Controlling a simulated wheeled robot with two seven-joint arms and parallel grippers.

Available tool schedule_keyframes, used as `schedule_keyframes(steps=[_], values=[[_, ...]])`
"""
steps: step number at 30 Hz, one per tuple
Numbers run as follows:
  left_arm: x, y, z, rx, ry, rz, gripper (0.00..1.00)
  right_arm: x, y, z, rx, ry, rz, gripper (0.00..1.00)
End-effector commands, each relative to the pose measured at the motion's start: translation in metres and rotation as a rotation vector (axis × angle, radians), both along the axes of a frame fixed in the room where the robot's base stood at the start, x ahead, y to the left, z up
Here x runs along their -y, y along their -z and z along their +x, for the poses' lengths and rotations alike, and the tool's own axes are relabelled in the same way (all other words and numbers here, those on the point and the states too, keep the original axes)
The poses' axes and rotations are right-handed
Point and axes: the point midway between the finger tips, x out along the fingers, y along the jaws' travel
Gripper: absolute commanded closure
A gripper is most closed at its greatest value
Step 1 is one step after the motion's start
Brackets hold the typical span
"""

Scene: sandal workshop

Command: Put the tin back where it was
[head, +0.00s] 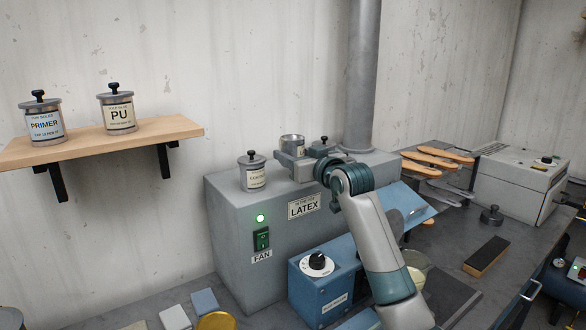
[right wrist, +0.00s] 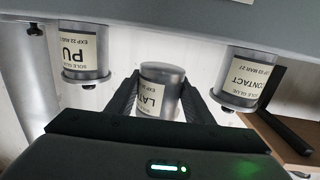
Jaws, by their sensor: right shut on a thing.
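The latex tin (right wrist: 160,95) is between my right gripper's fingers, upside down in the right wrist view. In the head view this lidless tin (head: 292,142) shows above the grey fan box (head: 235,215), its rim higher than its neighbours' lids. My right gripper (head: 296,160) is shut on it. The contact tin (head: 253,175) stands on the box to its left. On the other side is a lidded tin (head: 322,149), mostly hidden by my gripper, labelled PU in the wrist view (right wrist: 83,48). A label (head: 303,206) on the box front reads LATEX. My left gripper is not in view.
A wall shelf (head: 100,142) carries a primer tin (head: 42,120) and a PU tin (head: 118,112). A duct pipe (head: 362,75) rises behind the box. A blue machine (head: 318,285) stands before it.

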Motion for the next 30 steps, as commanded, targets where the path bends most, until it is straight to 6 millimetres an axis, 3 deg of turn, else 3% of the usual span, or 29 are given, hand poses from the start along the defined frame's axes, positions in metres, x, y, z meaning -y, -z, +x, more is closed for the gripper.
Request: schedule_keyframes(steps=[5,15,28,29,30], values=[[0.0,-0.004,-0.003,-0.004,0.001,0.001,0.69,0.0,0.003,0.0,0.0,0.0,0.001,0.88],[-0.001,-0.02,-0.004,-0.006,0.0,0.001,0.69,0.0,0.036,-0.001,0.001,-0.001,0.002,0.88],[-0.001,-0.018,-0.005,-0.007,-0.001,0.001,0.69,0.0,0.041,-0.001,0.002,0.0,0.001,0.88],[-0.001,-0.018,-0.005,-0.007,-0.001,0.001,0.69,0.0,0.042,-0.001,0.0,0.0,0.0,0.46],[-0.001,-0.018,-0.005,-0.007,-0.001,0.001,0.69,0.0,0.042,-0.001,0.0,0.0,0.0,0.36]])
